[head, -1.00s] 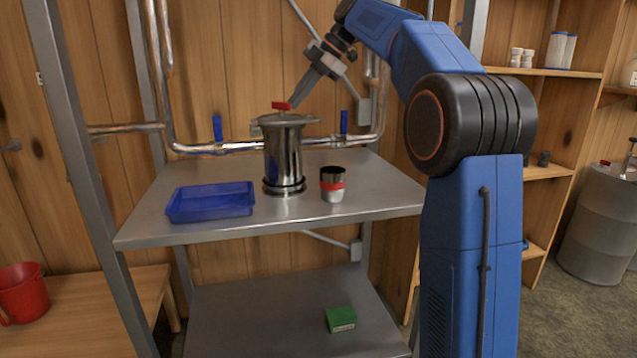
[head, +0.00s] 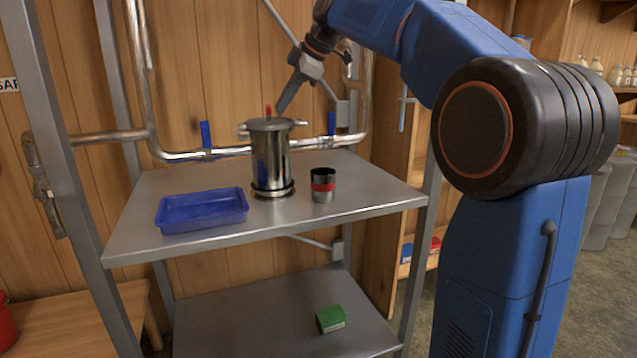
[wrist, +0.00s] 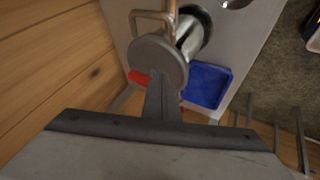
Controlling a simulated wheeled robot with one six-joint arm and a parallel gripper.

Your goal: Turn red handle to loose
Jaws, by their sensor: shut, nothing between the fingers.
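The red handle (head: 268,110) sits on the lid of a steel canister (head: 270,155) on the upper shelf. In the head view it looks narrow and points nearly end-on to me. In the wrist view the red handle (wrist: 138,77) sticks out left of my fingers, across the round grey lid (wrist: 158,52); its middle is hidden behind the fingers. My gripper (head: 281,109) is shut and empty, its tip low over the lid, right beside the handle. It also shows in the wrist view (wrist: 162,100). I cannot tell whether it touches the handle.
A blue tray (head: 203,222) lies left of the canister and a dark cup with a red band (head: 323,186) stands to its right. Pipes with blue valve levers (head: 206,135) run behind. A green box (head: 330,319) is on the lower shelf (head: 230,325). The shelf's front is clear.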

